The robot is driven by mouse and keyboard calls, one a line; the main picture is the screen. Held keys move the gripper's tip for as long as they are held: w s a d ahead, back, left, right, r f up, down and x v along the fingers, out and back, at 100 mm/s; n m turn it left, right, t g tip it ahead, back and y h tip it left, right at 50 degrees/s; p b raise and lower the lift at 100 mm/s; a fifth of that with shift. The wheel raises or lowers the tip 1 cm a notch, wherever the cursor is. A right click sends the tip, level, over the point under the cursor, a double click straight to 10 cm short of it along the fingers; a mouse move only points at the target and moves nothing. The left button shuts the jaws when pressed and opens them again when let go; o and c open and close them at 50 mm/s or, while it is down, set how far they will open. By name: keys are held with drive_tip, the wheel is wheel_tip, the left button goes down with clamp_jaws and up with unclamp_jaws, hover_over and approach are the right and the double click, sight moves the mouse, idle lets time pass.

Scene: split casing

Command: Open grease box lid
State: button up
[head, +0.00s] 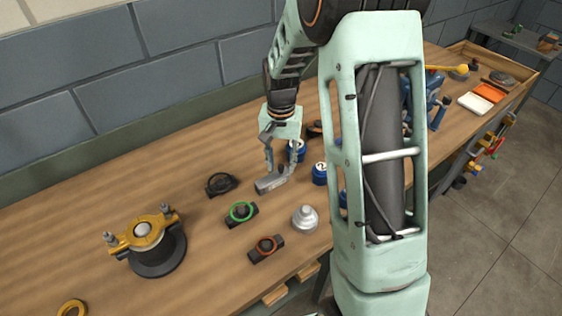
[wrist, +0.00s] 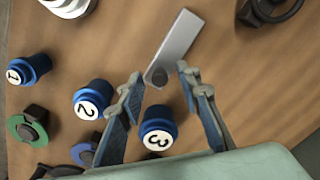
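A flat grey rectangular piece (head: 270,184) lies on the workbench below my gripper (head: 281,170). In the wrist view the grey piece (wrist: 178,44) has a dark round spot or knob at its near end. That end shows between the two fingertips of my gripper (wrist: 160,76). The fingers are apart, with nothing visibly held; I cannot tell whether they touch the piece. I cannot tell for sure whether this piece is the grease box or its lid. Blue cans with numbered white tops stand beside it, including number 3 (wrist: 157,138) and number 2 (wrist: 88,105).
Blue can number 1 (wrist: 24,71) stands further left in the wrist view. A green ring part (head: 241,212), a red ring part (head: 265,248), a silver domed part (head: 305,219) and a yellow-clamped casing (head: 147,240) stand on the bench (head: 70,215). A wall runs behind.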

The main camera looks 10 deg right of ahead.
drive_tip(key=shift+c, duration=0.5)
clamp_jaws()
